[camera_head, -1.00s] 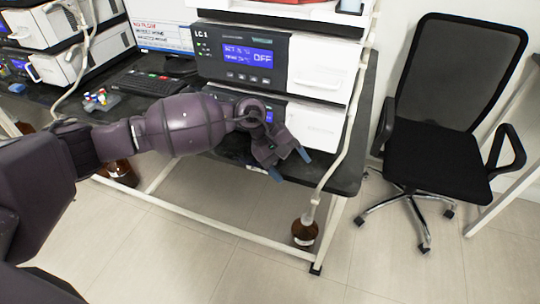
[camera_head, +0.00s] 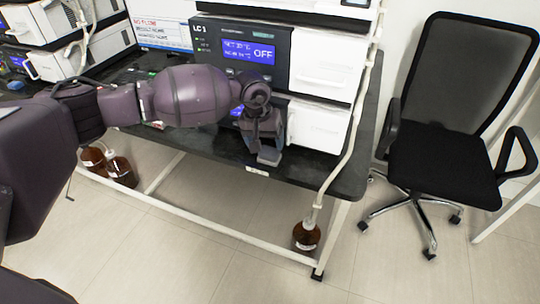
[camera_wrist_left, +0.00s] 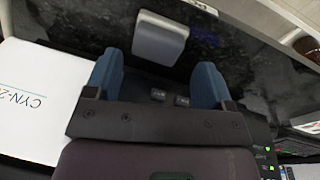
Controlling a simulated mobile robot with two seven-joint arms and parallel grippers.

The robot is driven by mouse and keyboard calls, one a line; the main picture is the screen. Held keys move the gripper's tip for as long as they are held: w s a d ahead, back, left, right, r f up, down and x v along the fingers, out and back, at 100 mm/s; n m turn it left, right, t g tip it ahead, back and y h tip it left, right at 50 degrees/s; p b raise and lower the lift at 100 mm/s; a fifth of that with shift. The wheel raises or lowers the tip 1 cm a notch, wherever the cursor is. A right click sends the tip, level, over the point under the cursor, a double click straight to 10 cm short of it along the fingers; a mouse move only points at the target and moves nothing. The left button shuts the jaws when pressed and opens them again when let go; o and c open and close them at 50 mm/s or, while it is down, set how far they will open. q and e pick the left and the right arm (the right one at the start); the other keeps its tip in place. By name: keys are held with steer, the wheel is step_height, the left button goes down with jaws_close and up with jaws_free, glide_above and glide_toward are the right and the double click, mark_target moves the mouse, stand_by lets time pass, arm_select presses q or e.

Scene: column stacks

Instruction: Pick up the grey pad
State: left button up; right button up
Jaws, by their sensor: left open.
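The grey pad (camera_wrist_left: 160,38) is a small rounded block on the dark speckled bench top, at the top middle of the left wrist view. My left gripper (camera_wrist_left: 158,66) is open, with its two blue fingers apart and nothing between them. The pad is just beyond the fingertips, roughly centred between them, and no contact shows. In the head view my left gripper (camera_head: 268,153) is over the front edge of the bench, before the instrument stack; I cannot clearly tell the pad from the fingers there. My right gripper is not in view.
The LC1 instrument (camera_head: 241,52) stands behind the gripper, with white-fronted modules (camera_head: 318,124) to its right. A white tube (camera_head: 343,150) runs down to a brown bottle (camera_head: 306,236) on the floor. A black chair (camera_head: 446,165) stands right. The bench front (camera_head: 310,172) is clear.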

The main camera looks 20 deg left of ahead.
mark_target(268, 151)
arm_select(q)
steer(key=f, duration=0.3)
steer(key=w+f+b, duration=0.1)
steer(key=f, duration=0.1)
steer(key=shift+d, duration=0.25)
steer(key=shift+c, duration=0.2)
steer(key=c, duration=0.6)
steer(key=shift+r, duration=0.1)
steer(key=shift+s+r, duration=0.15)
steer(key=shift+r, duration=0.1)
steer(key=r+p, duration=0.1)
steer(key=r, duration=0.6)
steer(key=shift+s, duration=0.2)
steer(key=s+p, duration=0.3)
steer(key=s, duration=1.6)
steer(key=shift+s+a+f, duration=0.2)
steer(key=shift+a+f, duration=0.1)
steer(key=shift+f, duration=0.05)
